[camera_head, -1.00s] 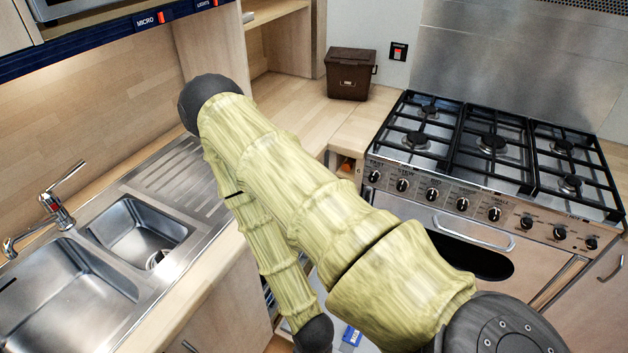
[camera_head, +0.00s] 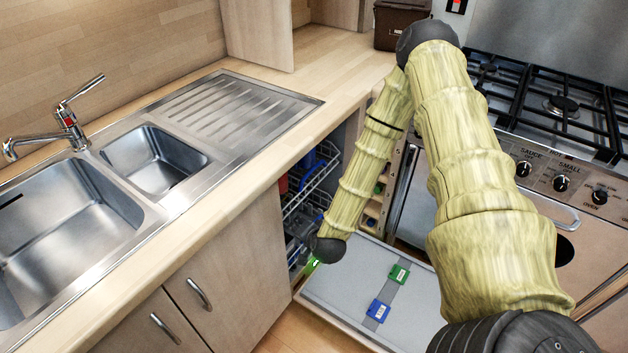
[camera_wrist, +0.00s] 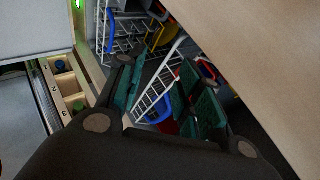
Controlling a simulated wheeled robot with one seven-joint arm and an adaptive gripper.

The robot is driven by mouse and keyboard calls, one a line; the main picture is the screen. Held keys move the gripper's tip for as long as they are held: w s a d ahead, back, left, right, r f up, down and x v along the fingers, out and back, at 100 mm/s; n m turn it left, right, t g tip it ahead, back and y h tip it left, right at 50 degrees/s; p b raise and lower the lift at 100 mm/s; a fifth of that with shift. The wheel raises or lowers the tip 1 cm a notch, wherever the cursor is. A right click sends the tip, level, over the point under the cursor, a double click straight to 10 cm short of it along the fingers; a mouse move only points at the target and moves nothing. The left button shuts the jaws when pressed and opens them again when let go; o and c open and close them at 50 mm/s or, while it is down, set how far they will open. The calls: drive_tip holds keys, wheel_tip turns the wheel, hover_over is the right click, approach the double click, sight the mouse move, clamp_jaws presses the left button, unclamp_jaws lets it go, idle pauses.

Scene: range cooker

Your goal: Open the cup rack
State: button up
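An open dishwasher sits under the counter with its door (camera_head: 345,285) folded down. White wire racks show inside it. The upper one, likely the cup rack (camera_head: 312,178), holds blue and red items and is partly hidden by my arm. In the wrist view a white wire rack edge (camera_wrist: 163,82) runs slanting between my fingers. My gripper (camera_wrist: 163,92) is open, with its dark green finger pads apart on either side of that edge. I cannot tell whether they touch it. The gripper itself is hidden in the head view.
The worktop (camera_head: 228,215) and cabinet fronts (camera_head: 235,275) border the dishwasher on the left. The range cooker (camera_head: 560,165) stands to the right. A green box (camera_head: 399,274) and a blue box (camera_head: 378,310) lie on the lowered door. A wooden compartment strip (camera_wrist: 68,90) lies left in the wrist view.

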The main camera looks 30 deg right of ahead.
drive_tip(key=w+d+r+m+t+h+b, duration=0.1)
drive_tip(key=w+d+m+t+h+b, duration=0.1)
drive_tip(key=w+d+m+b, duration=0.4)
drive_tip(key=m+t+h+b, duration=0.2)
drive_tip(key=h+b, duration=0.1)
approach(313, 168)
drive_tip(key=d, duration=0.1)
drive_tip(key=x, duration=1)
drive_tip(key=shift+w+a+f, duration=0.15)
drive_tip(key=shift+w+f, duration=0.15)
drive_tip(key=shift+f, duration=0.15)
clamp_jaws()
